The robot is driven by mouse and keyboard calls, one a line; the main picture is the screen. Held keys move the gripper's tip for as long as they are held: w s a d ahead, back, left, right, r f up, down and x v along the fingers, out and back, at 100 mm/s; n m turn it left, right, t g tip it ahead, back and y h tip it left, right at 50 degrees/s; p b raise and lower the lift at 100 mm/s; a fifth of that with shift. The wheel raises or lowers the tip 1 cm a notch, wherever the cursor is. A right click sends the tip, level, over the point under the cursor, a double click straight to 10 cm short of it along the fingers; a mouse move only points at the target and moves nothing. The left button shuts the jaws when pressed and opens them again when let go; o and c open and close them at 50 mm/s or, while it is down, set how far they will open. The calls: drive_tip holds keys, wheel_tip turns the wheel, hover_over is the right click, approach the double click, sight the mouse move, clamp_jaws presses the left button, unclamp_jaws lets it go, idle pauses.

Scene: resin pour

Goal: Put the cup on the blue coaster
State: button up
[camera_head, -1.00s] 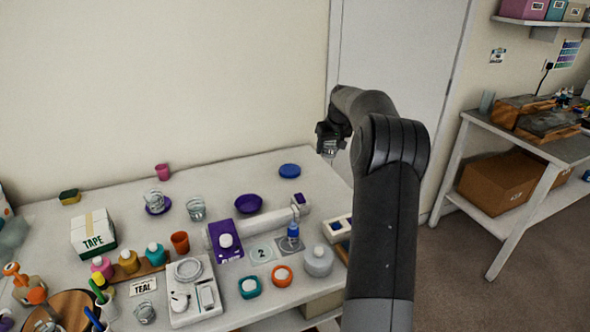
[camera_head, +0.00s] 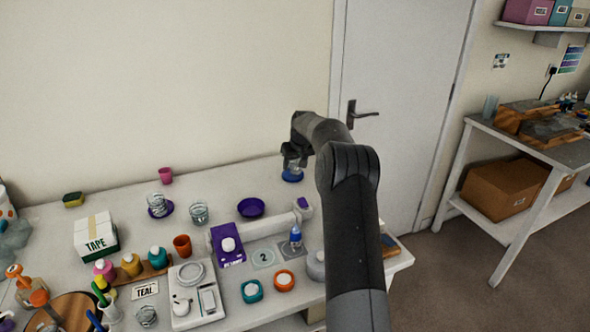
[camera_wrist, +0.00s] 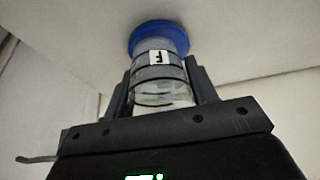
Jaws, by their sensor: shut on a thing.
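My gripper (camera_head: 294,153) is shut on a clear cup with dark rings (camera_wrist: 160,88) and a white label marked with a letter. The cup (camera_head: 293,164) hangs down from the fingers at the far right of the table. The blue coaster (camera_head: 292,177) is directly below it in the head view. In the wrist view the coaster (camera_wrist: 150,32) shows just beyond the cup's far end, partly covered by it. I cannot tell whether cup and coaster touch. My gripper fingers (camera_wrist: 160,95) lie on both sides of the cup.
Other clear cups stand farther left, one (camera_head: 199,213) bare on the table and one (camera_head: 157,203) on a purple coaster. The table around the blue coaster is clear.

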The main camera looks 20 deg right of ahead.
drive_tip(key=shift+f, duration=1.15)
drive_tip(key=shift+f, duration=0.15)
drive_tip(key=o, duration=1)
